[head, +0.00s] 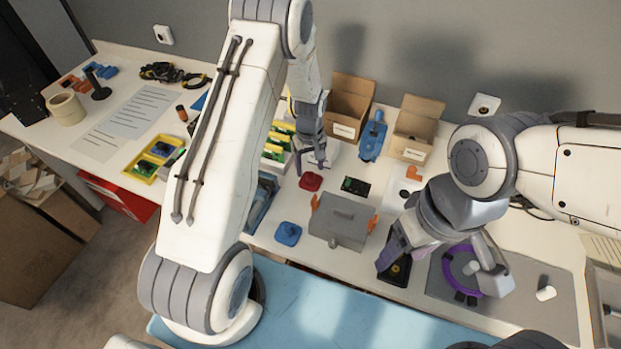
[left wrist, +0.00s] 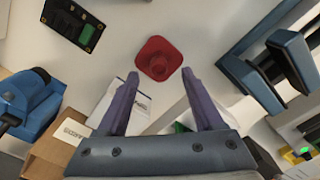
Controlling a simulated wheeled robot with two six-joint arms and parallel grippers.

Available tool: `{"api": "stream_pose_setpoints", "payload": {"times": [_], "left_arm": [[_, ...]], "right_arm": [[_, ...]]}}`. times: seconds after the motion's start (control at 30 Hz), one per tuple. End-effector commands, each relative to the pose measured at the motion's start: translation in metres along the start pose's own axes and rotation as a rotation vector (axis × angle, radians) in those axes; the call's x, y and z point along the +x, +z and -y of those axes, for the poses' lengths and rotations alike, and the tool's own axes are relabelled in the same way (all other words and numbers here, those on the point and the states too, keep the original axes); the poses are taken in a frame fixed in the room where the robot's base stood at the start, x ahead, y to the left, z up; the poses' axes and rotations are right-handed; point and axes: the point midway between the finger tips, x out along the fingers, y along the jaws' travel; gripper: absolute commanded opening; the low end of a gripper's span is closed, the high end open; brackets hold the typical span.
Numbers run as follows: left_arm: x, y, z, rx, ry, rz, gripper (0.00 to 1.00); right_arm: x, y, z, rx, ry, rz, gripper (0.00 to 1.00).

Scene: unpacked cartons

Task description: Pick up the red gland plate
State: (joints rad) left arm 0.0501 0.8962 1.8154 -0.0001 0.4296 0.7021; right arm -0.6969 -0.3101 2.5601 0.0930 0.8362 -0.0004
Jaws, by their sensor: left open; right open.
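In the left wrist view the red gland plate (left wrist: 158,59) is a rounded square with a raised round centre, just beyond the fingertips. My left gripper (head: 314,167) is open and empty, above and close behind the plate in the head view. Its two purple fingers (left wrist: 162,76) also show in the left wrist view, with the plate between their lines but apart from them. My right gripper (head: 436,266) is open over the right side, near a purple ring (head: 462,270).
A grey box with orange clips (head: 342,221) stands right of the plate, a blue plate (head: 288,233) in front, and a dark circuit board (head: 355,186) beside it. Open cartons (head: 348,107) and a blue device (head: 373,137) stand behind.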

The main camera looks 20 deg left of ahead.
Motion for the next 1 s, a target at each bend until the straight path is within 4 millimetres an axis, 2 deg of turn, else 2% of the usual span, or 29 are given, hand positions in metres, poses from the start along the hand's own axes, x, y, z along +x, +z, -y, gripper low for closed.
{"api": "stream_pose_setpoints", "payload": {"times": [0.03,0.2,0.5,0.67,0.7,1.0], "left_arm": [[0.006,0.001,0.000,0.001,-0.004,0.004,0.68],[0.028,0.001,-0.001,0.000,-0.001,0.002,0.68],[0.033,0.000,-0.002,0.001,0.000,0.000,0.68],[0.033,0.000,-0.002,0.001,0.000,0.000,0.07],[0.033,0.000,-0.002,0.001,0.000,0.000,0.00],[0.032,0.000,-0.002,0.001,0.000,0.000,0.00]], "right_arm": [[-0.006,0.000,0.000,0.000,0.000,0.000,0.64],[-0.009,-0.001,0.001,0.000,0.000,0.000,0.64],[-0.009,-0.001,0.001,0.000,0.000,0.000,0.64],[-0.009,-0.001,0.001,0.000,0.000,0.000,0.64],[-0.009,-0.001,0.001,0.000,0.000,0.000,0.64],[-0.009,-0.001,0.001,0.000,0.000,0.000,0.64]]}}
